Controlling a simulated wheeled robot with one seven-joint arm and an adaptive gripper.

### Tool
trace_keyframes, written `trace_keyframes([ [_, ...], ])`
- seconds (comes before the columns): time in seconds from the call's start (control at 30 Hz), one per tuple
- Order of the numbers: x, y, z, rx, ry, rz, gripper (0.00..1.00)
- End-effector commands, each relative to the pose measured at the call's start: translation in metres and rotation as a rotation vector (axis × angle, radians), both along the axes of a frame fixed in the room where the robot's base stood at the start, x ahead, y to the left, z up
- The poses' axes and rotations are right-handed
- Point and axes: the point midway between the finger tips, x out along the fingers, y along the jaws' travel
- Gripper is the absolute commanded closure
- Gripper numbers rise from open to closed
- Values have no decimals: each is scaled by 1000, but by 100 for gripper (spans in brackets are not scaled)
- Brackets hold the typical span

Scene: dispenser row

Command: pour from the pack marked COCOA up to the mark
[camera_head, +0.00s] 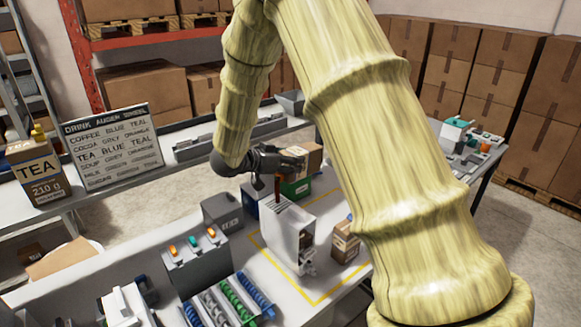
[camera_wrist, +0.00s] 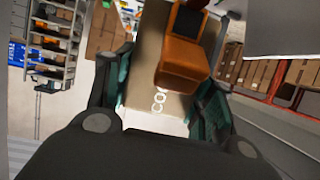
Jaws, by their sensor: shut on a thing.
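My gripper (camera_head: 286,164) is shut on a brown pack (camera_head: 306,157), held above the table behind the white machine. In the wrist view the pack (camera_wrist: 146,60) sits between my teal fingers (camera_wrist: 160,88), with the letters "CO" partly readable. An orange part with a dark opening (camera_wrist: 187,50) shows in front of the pack's face. A thin reddish-brown vertical streak (camera_head: 277,188) shows below my gripper; I cannot tell whether it is falling powder or a solid part. The white machine (camera_head: 290,238) stands inside a yellow outline. The fill mark and the level cannot be made out.
A TEA pack (camera_head: 38,172) stands at the left beside a drink-and-auger sign (camera_head: 115,145). Green (camera_head: 297,187) and grey (camera_head: 222,210) boxes stand by the machine. A small brown box (camera_head: 345,242) is right of it. Coloured augers (camera_head: 232,300) lie in front. My arm hides the table's right part.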

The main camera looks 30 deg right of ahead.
Motion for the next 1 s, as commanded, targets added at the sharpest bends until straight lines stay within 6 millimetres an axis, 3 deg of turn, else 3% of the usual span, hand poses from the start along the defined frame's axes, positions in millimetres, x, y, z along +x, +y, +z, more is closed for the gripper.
trace_keyframes([
  [1.0,0,2,-3,-57,-9,0,85],
])
